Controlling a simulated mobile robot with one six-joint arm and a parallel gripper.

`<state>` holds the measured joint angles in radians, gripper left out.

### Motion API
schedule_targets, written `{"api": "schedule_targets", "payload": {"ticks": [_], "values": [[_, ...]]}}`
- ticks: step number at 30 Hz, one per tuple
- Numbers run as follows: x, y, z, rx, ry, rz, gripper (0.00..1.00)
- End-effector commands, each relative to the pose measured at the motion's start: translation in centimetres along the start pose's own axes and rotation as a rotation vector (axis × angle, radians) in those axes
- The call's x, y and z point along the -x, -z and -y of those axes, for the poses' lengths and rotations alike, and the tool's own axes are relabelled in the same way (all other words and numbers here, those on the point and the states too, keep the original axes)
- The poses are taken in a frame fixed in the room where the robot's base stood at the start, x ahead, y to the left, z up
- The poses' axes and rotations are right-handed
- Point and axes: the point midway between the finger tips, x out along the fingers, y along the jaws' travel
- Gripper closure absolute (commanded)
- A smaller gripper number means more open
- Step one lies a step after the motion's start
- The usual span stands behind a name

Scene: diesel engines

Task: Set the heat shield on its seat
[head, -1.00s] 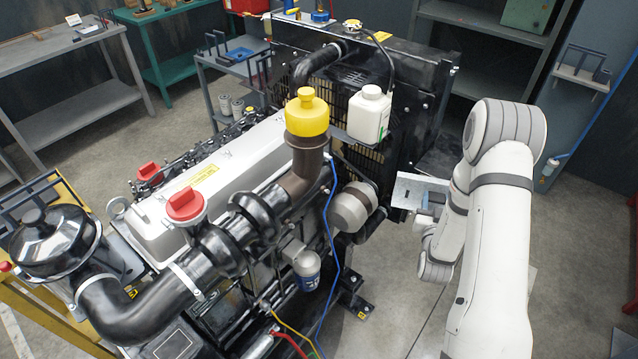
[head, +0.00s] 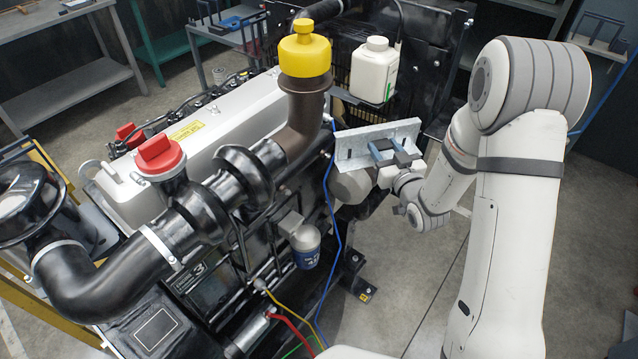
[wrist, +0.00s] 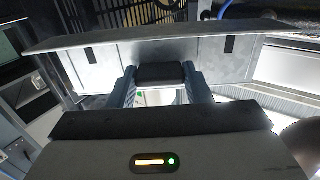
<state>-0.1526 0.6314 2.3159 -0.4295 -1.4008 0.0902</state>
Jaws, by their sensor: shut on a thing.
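The heat shield (head: 354,148) is a bent grey metal plate with slots, held beside the engine near the brown exhaust elbow (head: 302,118). My gripper (head: 385,152) is shut on its near side. In the wrist view the heat shield (wrist: 100,62) spans the top, with its flange towards me and two dark slots. I cannot make out the seat, and no contact with the engine is clear.
A white bottle (head: 374,72) sits behind the shield by the radiator. A blue cable (head: 328,205) runs down the engine side close to the shield's left end. Open floor lies to the right.

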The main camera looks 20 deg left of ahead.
Motion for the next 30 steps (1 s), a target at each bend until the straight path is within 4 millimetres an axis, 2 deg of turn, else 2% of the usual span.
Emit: {"api": "schedule_targets", "payload": {"ticks": [1, 6, 12, 15, 21, 30], "values": [[-0.5, -1.2, 2.3, 0.005, 0.077, -0.009, 1.00], [-0.6, -1.2, 8.9, 0.007, 0.302, -0.006, 1.00], [0.2, -0.7, 14.0, 0.008, 0.482, -0.002, 1.00], [0.5, -0.3, 15.6, 0.010, 0.538, 0.001, 1.00], [0.9, 0.6, 17.4, 0.009, 0.600, 0.006, 1.00], [1.0, 1.0, 18.0, 0.007, 0.616, 0.008, 1.00]]}}
